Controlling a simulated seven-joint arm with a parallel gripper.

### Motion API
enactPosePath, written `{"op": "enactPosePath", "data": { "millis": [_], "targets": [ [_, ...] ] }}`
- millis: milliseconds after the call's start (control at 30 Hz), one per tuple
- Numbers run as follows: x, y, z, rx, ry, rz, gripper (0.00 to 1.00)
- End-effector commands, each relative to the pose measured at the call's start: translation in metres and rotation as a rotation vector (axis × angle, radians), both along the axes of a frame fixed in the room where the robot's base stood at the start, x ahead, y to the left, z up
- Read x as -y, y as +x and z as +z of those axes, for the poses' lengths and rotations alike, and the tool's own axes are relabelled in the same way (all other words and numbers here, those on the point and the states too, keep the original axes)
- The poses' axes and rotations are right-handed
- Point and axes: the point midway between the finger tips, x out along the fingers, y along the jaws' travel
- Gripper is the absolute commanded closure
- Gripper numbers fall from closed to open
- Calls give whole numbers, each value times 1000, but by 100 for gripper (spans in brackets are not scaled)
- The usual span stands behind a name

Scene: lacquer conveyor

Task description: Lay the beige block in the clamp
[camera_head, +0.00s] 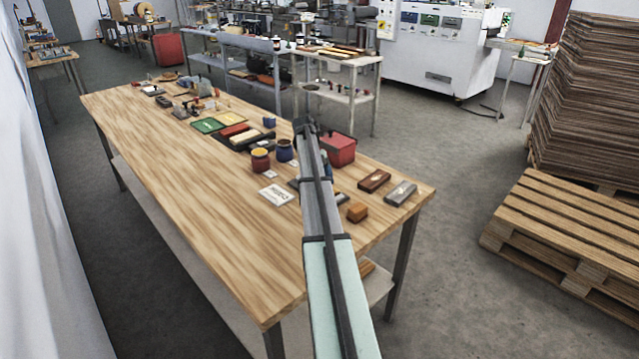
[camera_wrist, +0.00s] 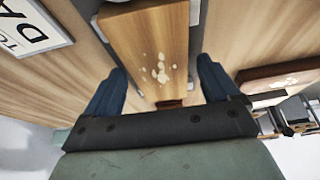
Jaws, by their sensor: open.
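My gripper (camera_wrist: 162,68) shows in the wrist view with its two blue fingers apart. A tan-beige block (camera_wrist: 130,35) with pale petal-like marks on top lies just beyond and between the fingertips. The fingers are not closed on it. Grey and whitish pieces (camera_wrist: 195,12) show beside the block's far part; I cannot tell whether they belong to the clamp. In the head view, my arm covers the gripper and this block. No clamp can be made out for certain.
A white lettered card (camera_head: 276,194) lies left of my arm. A dark brown block (camera_head: 374,180), a grey block (camera_head: 400,192) and an orange-brown block (camera_head: 357,212) lie to the right. A red box (camera_head: 341,150) and two jars stand behind. The table's left front (camera_head: 240,260) is clear.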

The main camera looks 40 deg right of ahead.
Motion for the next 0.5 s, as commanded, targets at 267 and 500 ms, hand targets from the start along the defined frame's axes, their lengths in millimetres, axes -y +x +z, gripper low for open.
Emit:
{"op": "enactPosePath", "data": {
  "millis": [267,500],
  "targets": [
    [1,5,13,1,-1,0,11],
    [1,19,45,6,-5,2,11]
  ]
}}
